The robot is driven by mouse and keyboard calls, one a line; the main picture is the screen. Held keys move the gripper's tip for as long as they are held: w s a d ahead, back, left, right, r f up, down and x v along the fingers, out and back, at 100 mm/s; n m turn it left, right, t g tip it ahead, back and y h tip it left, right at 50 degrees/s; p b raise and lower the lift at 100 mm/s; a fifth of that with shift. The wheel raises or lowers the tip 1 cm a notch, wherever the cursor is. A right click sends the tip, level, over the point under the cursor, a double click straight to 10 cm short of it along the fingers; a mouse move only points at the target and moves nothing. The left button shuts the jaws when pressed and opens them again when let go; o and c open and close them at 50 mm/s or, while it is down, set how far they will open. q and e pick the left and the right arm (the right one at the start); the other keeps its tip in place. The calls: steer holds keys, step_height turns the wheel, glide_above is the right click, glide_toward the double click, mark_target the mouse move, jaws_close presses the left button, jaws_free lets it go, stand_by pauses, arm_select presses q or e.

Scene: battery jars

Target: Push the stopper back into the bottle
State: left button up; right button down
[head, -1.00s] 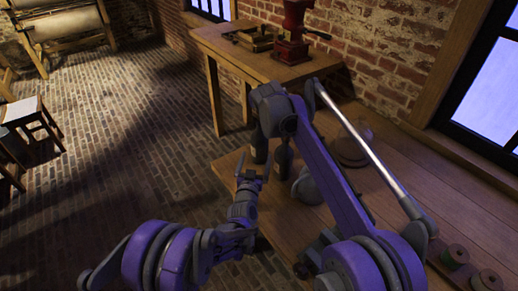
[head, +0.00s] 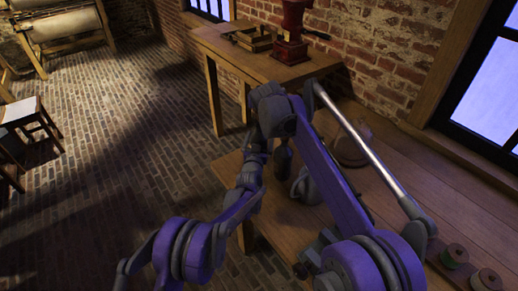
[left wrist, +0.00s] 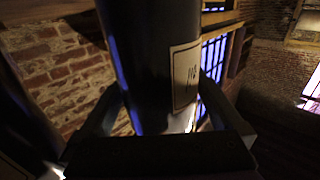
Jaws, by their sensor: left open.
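A dark bottle with a pale, marked label (left wrist: 185,78) fills the middle of the left wrist view. It stands between the fingers of my left gripper (left wrist: 160,100), which is open around it. I cannot tell whether either finger touches it. The bottle's top is cut off by the frame, and no stopper shows. My right gripper is not visible.
The wooden bench (head: 455,205) runs along the brick wall under the window. A rounded jar (head: 350,150) stands behind my right arm, and spools (head: 455,254) lie at the lower right. A side table (head: 250,62) holds a red grinder (head: 293,30). The brick floor at left is open.

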arm_select(q)
jaws_close()
stand_by(0.6)
